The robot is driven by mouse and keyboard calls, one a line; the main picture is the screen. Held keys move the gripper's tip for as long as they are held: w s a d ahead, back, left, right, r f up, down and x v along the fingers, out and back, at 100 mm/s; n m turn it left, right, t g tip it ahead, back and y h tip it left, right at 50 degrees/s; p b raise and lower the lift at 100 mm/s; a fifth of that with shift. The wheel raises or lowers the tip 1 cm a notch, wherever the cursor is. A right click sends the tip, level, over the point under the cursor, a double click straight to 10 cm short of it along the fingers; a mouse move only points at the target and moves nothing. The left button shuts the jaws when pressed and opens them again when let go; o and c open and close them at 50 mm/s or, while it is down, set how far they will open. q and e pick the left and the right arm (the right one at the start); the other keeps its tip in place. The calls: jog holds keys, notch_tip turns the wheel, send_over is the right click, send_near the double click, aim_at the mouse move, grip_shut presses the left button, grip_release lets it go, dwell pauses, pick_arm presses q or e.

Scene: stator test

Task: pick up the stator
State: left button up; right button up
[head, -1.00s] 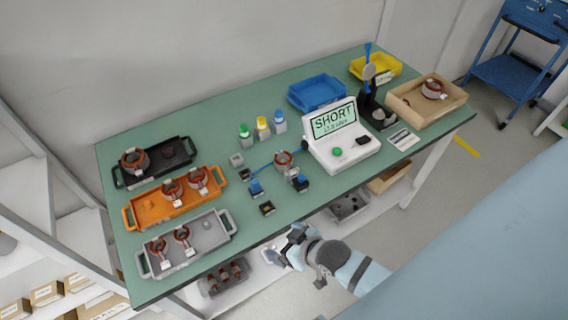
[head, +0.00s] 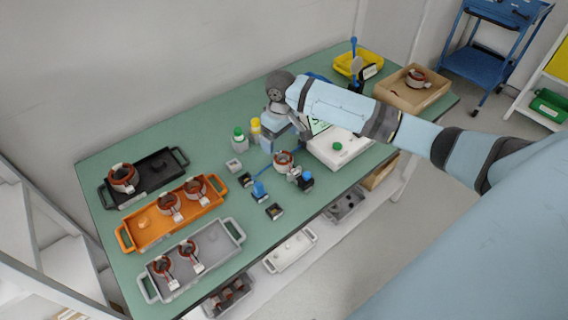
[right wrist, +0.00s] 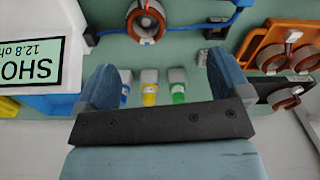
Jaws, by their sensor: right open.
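A stator (head: 283,159), a dark ring with copper-coloured windings, sits in the test fixture at the middle of the green table. It also shows at the top of the right wrist view (right wrist: 146,20). My right gripper (head: 284,136) is above the table, just behind the stator in the head view. The stator lies beyond the fingertips, not touched. Other stators sit in the black tray (head: 158,186), orange tray (head: 150,232) and grey tray (head: 205,262). My left gripper is out of view.
The tester (head: 352,150) stands right of the stator, its screen partly hidden by my arm. A wooden box (head: 395,93) with another stator and a yellow bin (head: 368,60) are at the far right.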

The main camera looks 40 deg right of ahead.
aim_at(287, 164)
jog(key=f, duration=0.2)
jog(key=d+f, duration=0.1)
jog(key=f, duration=0.2)
jog(key=w+f, duration=0.1)
jog(key=f, duration=0.1)
jog(key=shift+d+f, duration=0.2)
jog(key=shift+d, duration=0.1)
jog(key=f, duration=0.5)
jog(key=shift+d, duration=0.2)
jog(key=c, duration=1.3)
jog(key=shift+r, duration=0.1)
